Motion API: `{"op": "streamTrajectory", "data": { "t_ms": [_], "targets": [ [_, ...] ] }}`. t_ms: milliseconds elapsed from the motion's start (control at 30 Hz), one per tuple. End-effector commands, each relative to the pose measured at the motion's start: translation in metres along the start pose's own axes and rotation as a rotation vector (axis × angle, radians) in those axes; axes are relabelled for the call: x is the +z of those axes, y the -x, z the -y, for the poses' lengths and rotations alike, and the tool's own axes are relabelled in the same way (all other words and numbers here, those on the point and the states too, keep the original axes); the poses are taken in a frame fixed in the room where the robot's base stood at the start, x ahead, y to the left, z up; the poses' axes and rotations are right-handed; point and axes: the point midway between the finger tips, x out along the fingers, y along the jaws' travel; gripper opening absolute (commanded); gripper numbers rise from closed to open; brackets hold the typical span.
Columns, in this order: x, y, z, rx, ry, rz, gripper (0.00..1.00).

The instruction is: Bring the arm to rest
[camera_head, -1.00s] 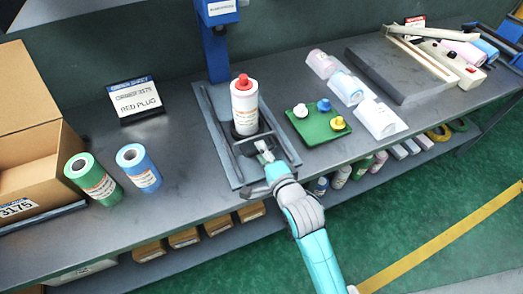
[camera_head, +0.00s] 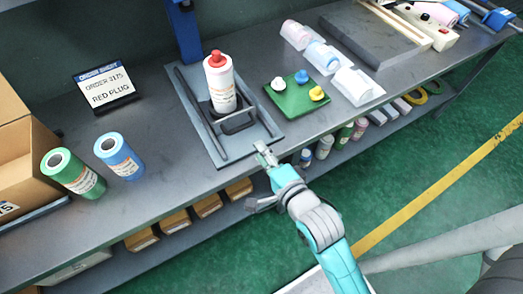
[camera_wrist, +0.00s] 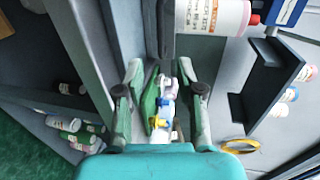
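My arm ends in my gripper (camera_head: 264,155), which is over the front edge of the bench, just in front of the grey base plate (camera_head: 205,140). In the wrist view my gripper (camera_wrist: 160,72) has its two fingers apart with nothing held between them. A white bottle with a red plug (camera_head: 221,88) stands upright in a black holder (camera_head: 238,124) on the plate, apart from my gripper. The bottle also shows sideways at the top of the wrist view (camera_wrist: 212,15).
A green tray (camera_head: 292,109) with white, blue and yellow plugs lies right of the plate. Green (camera_head: 75,174) and blue (camera_head: 119,157) bottles stand left, beside an open cardboard box (camera_head: 20,165). A blue column (camera_head: 185,35) rises behind. Floor in front is open.

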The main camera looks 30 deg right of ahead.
Motion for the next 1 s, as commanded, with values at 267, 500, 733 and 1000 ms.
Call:
{"op": "streamTrajectory", "data": {
  "t_ms": [267,500,733,1000],
  "targets": [
    [0.000,0.000,0.000,0.000,0.000,0.000,0.37],
    [0.000,0.005,-0.006,0.004,0.033,0.000,0.37],
    [0.000,0.050,-0.044,0.022,0.319,0.003,0.37],
    [0.001,0.124,-0.083,0.037,0.766,0.014,0.37]
  ]
}}
